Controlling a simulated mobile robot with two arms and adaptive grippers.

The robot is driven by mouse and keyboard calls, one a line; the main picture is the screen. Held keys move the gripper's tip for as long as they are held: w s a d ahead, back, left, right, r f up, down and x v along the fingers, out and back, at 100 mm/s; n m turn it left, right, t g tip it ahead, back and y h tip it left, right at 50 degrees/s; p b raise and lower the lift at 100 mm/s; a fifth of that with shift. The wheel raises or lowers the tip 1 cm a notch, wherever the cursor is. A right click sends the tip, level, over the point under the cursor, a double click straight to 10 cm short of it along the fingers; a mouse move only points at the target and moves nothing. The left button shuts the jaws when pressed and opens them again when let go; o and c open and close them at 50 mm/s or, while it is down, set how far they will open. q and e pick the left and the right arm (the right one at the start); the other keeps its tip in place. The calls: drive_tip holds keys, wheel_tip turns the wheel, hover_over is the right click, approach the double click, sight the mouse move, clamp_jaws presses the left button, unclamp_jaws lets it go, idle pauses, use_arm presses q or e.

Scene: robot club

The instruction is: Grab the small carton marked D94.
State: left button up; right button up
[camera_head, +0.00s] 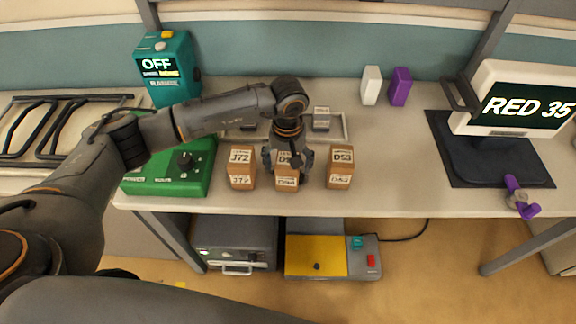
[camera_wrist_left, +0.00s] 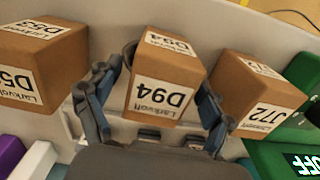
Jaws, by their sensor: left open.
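The small brown carton marked D94 (camera_head: 287,183) stands on the bench between two similar cartons, partly hidden under my left gripper in the head view. In the left wrist view the D94 carton (camera_wrist_left: 163,85) sits between the two open fingers, its label upside down. My left gripper (camera_head: 287,160) is open and above and around the carton; in the left wrist view (camera_wrist_left: 155,98) the fingers lie on either side of it. I cannot tell whether they touch it. My right gripper is not in view.
Carton J72 (camera_head: 241,168) stands close on the left and carton D53 (camera_head: 340,167) on the right. A green box (camera_head: 180,178) with a knob, a teal meter (camera_head: 167,68), white and purple blocks (camera_head: 371,86) and a monitor (camera_head: 520,98) stand around.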

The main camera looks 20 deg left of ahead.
use_arm(q)
wheel_tip(320, 180, down, 2)
drive_tip(key=shift+f, duration=0.35)
drive_tip(key=c, duration=1.3)
drive_tip(key=shift+c, duration=0.5)
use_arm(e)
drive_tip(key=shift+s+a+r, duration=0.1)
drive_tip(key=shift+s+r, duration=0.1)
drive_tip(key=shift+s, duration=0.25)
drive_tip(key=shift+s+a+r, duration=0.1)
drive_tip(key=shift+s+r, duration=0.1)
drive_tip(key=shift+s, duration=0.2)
use_arm(q)
drive_tip(key=shift+r, duration=0.15)
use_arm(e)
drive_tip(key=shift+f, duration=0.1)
